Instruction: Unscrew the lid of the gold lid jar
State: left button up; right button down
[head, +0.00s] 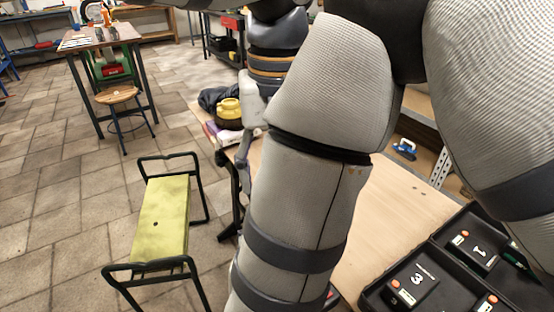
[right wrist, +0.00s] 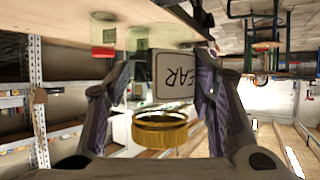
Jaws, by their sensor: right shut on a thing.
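In the right wrist view the gold lid jar is seen upside down, with its gold lid (right wrist: 160,129) low in the picture, towards my palm. Its clear body is partly hidden by a white label (right wrist: 174,75) with dark letters. My right gripper (right wrist: 162,72) is shut on the jar, with one finger on each side of it. I cannot tell exactly where the pads touch. In the head view my right arm crosses the middle and hides the jar and the right gripper. My left gripper is not in view.
A wooden bench top (head: 385,215) carries a black case (head: 440,262) with numbered boxes at the right. A yellow container (head: 229,112) stands at the far end. A green-topped bench (head: 161,215) stands on the tiled floor. A stool (head: 117,95) and a table are behind.

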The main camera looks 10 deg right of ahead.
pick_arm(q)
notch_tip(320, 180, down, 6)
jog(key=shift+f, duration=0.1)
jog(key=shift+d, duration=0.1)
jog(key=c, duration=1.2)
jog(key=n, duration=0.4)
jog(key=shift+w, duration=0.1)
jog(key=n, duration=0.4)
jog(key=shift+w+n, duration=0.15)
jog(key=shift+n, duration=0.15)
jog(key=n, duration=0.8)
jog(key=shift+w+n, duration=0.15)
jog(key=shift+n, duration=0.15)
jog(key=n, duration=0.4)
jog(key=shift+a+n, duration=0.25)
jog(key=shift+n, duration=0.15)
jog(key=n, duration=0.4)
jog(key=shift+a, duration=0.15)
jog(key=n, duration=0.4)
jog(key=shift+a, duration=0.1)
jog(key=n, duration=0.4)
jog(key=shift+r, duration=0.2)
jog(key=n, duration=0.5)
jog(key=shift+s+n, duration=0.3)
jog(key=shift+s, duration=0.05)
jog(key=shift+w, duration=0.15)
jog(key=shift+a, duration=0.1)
